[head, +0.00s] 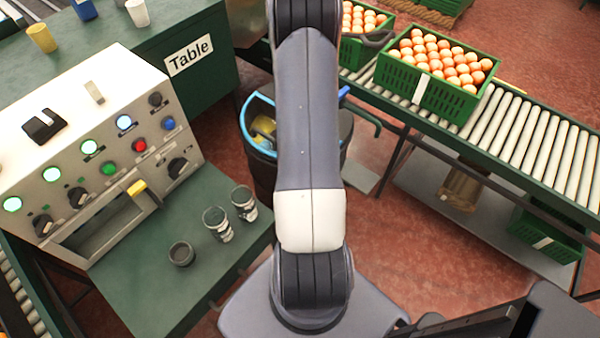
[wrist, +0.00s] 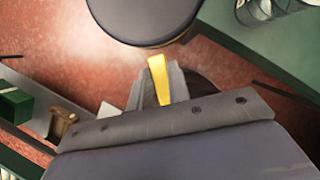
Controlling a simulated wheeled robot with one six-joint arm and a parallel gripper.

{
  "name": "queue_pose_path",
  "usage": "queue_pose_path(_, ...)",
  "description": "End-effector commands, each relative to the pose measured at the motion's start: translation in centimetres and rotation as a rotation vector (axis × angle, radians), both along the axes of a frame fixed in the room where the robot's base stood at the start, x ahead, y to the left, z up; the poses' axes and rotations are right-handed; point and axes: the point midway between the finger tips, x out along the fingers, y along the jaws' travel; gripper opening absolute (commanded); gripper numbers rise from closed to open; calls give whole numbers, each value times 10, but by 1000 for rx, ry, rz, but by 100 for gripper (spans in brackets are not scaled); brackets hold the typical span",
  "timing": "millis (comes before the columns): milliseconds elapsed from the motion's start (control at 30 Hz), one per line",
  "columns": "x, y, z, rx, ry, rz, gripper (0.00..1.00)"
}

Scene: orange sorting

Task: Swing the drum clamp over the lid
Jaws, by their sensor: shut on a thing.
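The dark drum (head: 262,170) stands on the floor behind my arm, with a light-blue band (head: 246,118) along its upper rim. Something yellow (head: 262,128) shows inside that rim. A blue piece (head: 343,93) sticks out on the right side of my arm. In the wrist view my gripper (wrist: 158,82) is shut on a yellow bar (wrist: 159,80); I cannot tell for sure that it is the drum clamp. A dark round thing with a rim (wrist: 145,15) lies just beyond the jaws. The arm hides my gripper in the head view.
A control panel (head: 90,140) and several cups, one a glass (head: 218,224), stand on green tables at left. A roller conveyor (head: 500,125) carries green crates, one (head: 425,92) full of oranges, at right. Red floor lies between.

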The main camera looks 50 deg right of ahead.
Motion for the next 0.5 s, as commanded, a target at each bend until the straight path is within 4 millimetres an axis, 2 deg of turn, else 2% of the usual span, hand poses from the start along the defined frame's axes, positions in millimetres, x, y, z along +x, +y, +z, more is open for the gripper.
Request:
queue_pose_path(300,0,-1,0,-2,0,10,0)
queue_pose_path(333,0,-1,0,-2,0,10,19)
queue_pose_path(500,0,-1,0,-1,0,8,33)
